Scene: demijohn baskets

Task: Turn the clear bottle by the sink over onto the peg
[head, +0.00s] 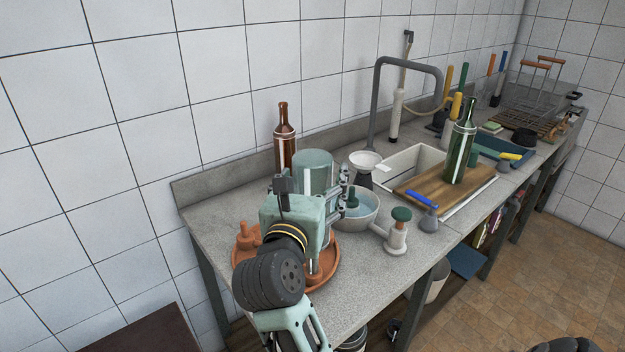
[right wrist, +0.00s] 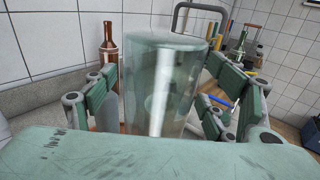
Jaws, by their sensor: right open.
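The clear bottle (head: 313,168) is a greenish see-through cylinder with its flat end up. It also shows in the right wrist view (right wrist: 165,85), upright between the fingers. My right gripper (head: 318,190) is open around it, one finger on each side. The bottle's lower part is hidden behind my gripper, so I cannot tell whether it sits on a peg. An orange-brown round tray (head: 332,262) lies below my gripper, with an orange-brown peg (head: 246,238) at its left. My left gripper is not in view.
A brown bottle (head: 284,138) stands behind, by the wall. A bowl of water (head: 358,220) and a grey fitting with a green knob (head: 398,235) are to the right. Beyond are the sink (head: 408,160), a wooden board (head: 440,192) and a green bottle (head: 461,145). The counter's near-left corner is clear.

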